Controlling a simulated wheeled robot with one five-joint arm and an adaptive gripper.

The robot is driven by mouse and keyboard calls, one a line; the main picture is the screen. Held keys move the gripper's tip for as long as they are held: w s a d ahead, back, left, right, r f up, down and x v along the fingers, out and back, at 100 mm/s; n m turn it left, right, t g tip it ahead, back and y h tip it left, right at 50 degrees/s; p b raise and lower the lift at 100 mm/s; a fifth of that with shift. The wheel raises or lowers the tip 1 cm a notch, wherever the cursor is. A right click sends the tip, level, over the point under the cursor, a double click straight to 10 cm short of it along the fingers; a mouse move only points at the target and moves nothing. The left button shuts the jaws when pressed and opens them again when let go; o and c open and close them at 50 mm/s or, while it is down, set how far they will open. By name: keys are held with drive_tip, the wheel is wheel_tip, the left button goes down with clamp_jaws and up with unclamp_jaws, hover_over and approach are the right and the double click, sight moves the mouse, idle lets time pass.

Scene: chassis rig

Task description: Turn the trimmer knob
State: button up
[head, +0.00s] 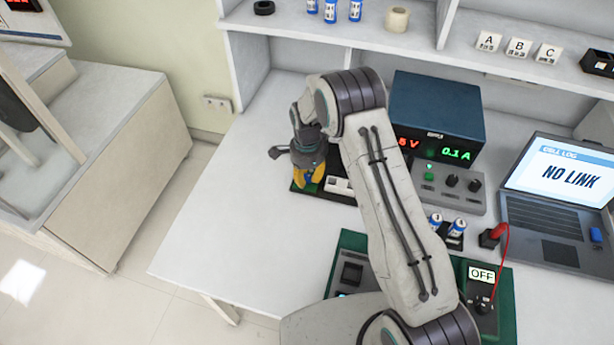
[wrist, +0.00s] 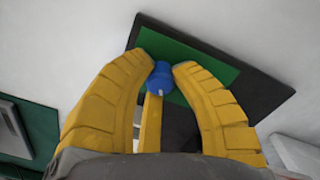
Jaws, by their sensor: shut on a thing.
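In the wrist view, a small blue knob (wrist: 159,78) with a pale mark sits between the tips of my yellow gripper fingers (wrist: 165,68). My gripper is shut on it. A green plate (wrist: 205,72) in a black tray (wrist: 262,92) lies just beyond the fingertips. In the head view, my gripper (head: 309,187) points down at the left end of the dark tray (head: 345,199) on the white bench.
Right of my arm are a blue power supply (head: 440,108), a grey switch box (head: 450,185), a laptop (head: 560,195) reading NO LINK and a board marked OFF (head: 481,274). A shelf (head: 400,38) overhangs the back. The bench left of my gripper is clear.

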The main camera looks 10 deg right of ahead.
clamp_jaws()
drive_tip(key=shift+f+n+b, duration=0.2)
drive_tip(key=shift+n+b, duration=0.2)
drive_tip(key=shift+b, duration=0.25)
drive_tip(key=shift+r+n+b, duration=0.2)
drive_tip(key=shift+n+b, duration=0.4)
drive_tip(key=shift+n, duration=0.2)
drive_tip(key=o, duration=0.8)
unclamp_jaws()
drive_tip(key=shift+c, duration=0.2)
